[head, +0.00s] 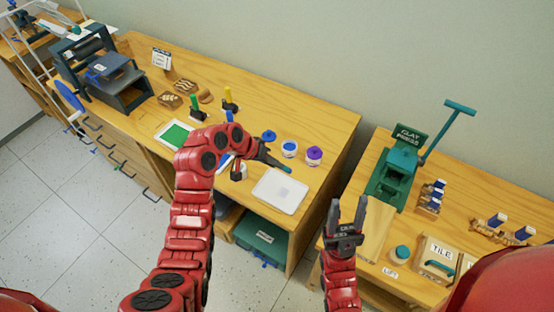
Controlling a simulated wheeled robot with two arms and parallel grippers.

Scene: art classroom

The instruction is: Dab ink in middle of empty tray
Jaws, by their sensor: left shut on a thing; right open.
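The empty white tray (280,191) lies near the front right of the wooden workbench. My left gripper (262,158) is shut on a slim dark-blue tool (277,165), which points right above the bench, behind the tray. Whether the tool carries ink is too small to tell. Two ink jars stand behind the tray, a blue one (289,149) and a purple one (313,155). A round blue lid (268,136) lies left of them.
A tray with green ink (175,134) lies farther left; my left arm partly hides a blue patch beside it. A dark press (105,75) stands at the far left.

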